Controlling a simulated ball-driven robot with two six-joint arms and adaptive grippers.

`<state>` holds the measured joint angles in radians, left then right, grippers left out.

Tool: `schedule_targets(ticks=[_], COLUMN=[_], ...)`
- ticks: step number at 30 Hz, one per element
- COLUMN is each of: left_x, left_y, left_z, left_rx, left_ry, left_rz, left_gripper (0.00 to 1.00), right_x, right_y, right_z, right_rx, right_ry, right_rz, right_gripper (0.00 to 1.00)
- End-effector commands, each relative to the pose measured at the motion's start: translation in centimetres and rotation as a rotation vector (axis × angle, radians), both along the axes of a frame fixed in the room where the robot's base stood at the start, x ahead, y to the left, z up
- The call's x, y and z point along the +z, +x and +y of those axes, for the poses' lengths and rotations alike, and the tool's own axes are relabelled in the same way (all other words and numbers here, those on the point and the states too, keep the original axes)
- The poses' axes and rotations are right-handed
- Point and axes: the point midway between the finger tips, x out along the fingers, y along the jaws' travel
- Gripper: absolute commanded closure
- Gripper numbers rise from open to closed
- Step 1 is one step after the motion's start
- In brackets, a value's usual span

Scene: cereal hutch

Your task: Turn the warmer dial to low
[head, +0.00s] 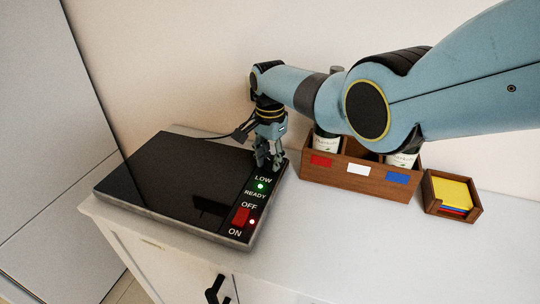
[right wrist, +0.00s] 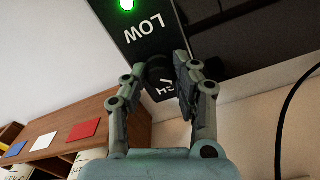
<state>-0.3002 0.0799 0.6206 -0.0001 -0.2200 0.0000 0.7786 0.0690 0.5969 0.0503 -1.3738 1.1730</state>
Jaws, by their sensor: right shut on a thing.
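The black warmer (head: 170,180) lies on the white counter, with a control strip along its right side. A green light (head: 260,186) is lit by the LOW and READY labels, and it also shows in the right wrist view (right wrist: 127,4). A red switch (head: 241,216) sits between OFF and ON. My right gripper (head: 268,163) reaches down at the strip's far end. In the right wrist view its fingers (right wrist: 168,60) are shut on the small black dial (right wrist: 160,74), which they partly hide; its exact setting cannot be told. My left gripper is not in view.
A wooden box (head: 340,182) with bottles and red, white and blue tags stands right of the warmer. A small wooden holder (head: 432,204) with coloured cards is farther right. A black cable (head: 225,136) runs behind the warmer. The front counter is clear.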

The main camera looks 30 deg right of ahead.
Motion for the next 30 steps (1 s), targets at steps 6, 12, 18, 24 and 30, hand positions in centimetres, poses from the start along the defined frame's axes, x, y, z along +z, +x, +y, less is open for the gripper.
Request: schedule_targets(ticks=[6, 12, 18, 24, 30], left_x=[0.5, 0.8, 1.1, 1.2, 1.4], left_y=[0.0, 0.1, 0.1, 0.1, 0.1], left_z=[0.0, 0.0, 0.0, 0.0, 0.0], left_rx=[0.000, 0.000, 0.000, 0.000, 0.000], left_ry=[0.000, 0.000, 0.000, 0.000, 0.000], left_rz=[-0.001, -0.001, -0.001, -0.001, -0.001], left_gripper=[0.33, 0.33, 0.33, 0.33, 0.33], right_x=[0.1, 0.1, 0.1, 0.1, 0.1], right_y=[0.1, 0.1, 0.1, 0.1, 0.1], right_z=[0.0, 0.0, 0.0, 0.0, 0.0], right_rx=[0.203, 0.392, 0.582, 0.772, 0.962], right_ry=[0.000, 0.001, 0.000, 0.000, 0.000], right_rz=[-0.001, -0.001, -0.001, -0.002, -0.001], right_gripper=[1.00, 1.00, 1.00, 1.00, 1.00])
